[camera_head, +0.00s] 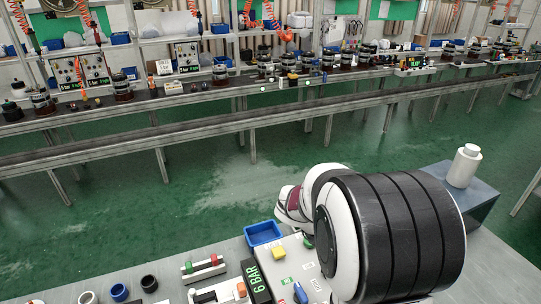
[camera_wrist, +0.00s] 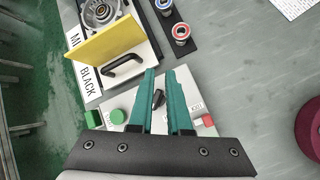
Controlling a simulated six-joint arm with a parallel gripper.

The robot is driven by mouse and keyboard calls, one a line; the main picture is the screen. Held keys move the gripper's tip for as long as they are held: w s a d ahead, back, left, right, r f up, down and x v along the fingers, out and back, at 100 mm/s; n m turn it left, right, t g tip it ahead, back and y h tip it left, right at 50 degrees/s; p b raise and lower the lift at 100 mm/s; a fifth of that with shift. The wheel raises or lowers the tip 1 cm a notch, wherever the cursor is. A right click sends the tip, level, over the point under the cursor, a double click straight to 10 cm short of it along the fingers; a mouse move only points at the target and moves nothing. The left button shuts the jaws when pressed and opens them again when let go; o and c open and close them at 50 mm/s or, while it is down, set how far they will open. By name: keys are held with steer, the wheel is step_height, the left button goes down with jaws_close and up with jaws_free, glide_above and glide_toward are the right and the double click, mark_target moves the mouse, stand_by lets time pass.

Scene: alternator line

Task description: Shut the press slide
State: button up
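In the wrist view, my gripper (camera_wrist: 164,72) points at the bench with its two teal fingers apart and nothing between the tips. A black knob on a light control panel (camera_wrist: 158,98) shows in the gap. Up and left of the fingertips is what looks like the press slide, a white plate with a black bar handle (camera_wrist: 122,65). The gripper is beside the handle, not around it. A yellow plate (camera_wrist: 105,38) stands by the handle, with a round metal part (camera_wrist: 100,12) beyond it. In the head view, my arm hides the gripper and the slide.
Red and blue ringed parts (camera_wrist: 182,33) stand on a black strip. The bench to the right is mostly clear. A blue bin (camera_head: 262,233) and a 6 BAR display (camera_head: 256,283) show in the head view.

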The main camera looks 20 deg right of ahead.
steer(key=w+d+f+n, duration=0.1)
steer(key=d+n, duration=0.1)
steer(key=w+d+f+n+h, duration=0.1)
steer(key=w+d+f+n, duration=0.2)
steer(key=d+n, duration=0.1)
steer(key=shift+w+d+f+t, duration=0.15)
steer(key=shift+w+f+t, duration=0.15)
steer(key=shift+f+t, duration=0.1)
jaws_close()
steer(key=x, duration=0.9)
steer(key=shift+d, duration=0.25)
